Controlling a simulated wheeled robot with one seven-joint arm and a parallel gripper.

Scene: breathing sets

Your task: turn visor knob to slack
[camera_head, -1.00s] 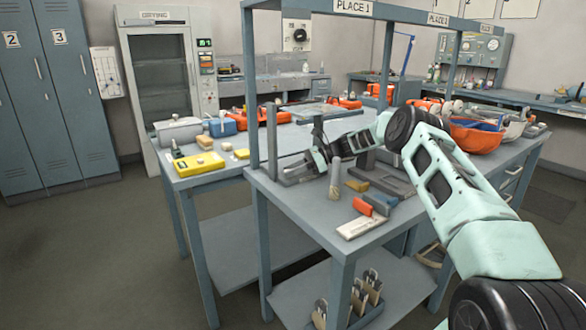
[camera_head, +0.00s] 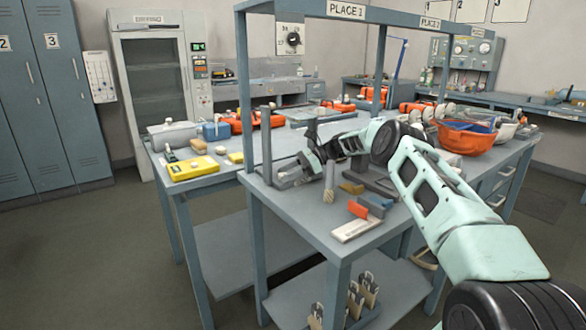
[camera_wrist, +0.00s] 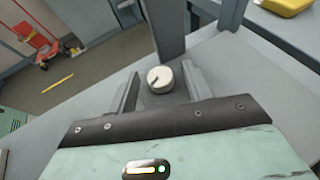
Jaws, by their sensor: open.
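A round white knob (camera_wrist: 160,79) with a dark pointer mark shows in the wrist view, in front of a grey upright post (camera_wrist: 165,25). The pointer slants toward the lower left of its face. My gripper (camera_wrist: 163,82) is open, with one dark finger on each side of the knob and a gap visible on both sides. In the head view my gripper (camera_head: 284,180) reaches low over the left part of the PLACE 1 bench (camera_head: 290,207), beside a grey upright. The knob cannot be made out there. No lettering for slack is readable.
Near my arm on the bench stand a pale cylinder (camera_head: 328,183), an orange block (camera_head: 357,209) and a blue-grey block (camera_head: 375,203). The bench frame post (camera_head: 242,90) rises close to my gripper. A yellow case (camera_head: 193,168) lies on the neighbouring table.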

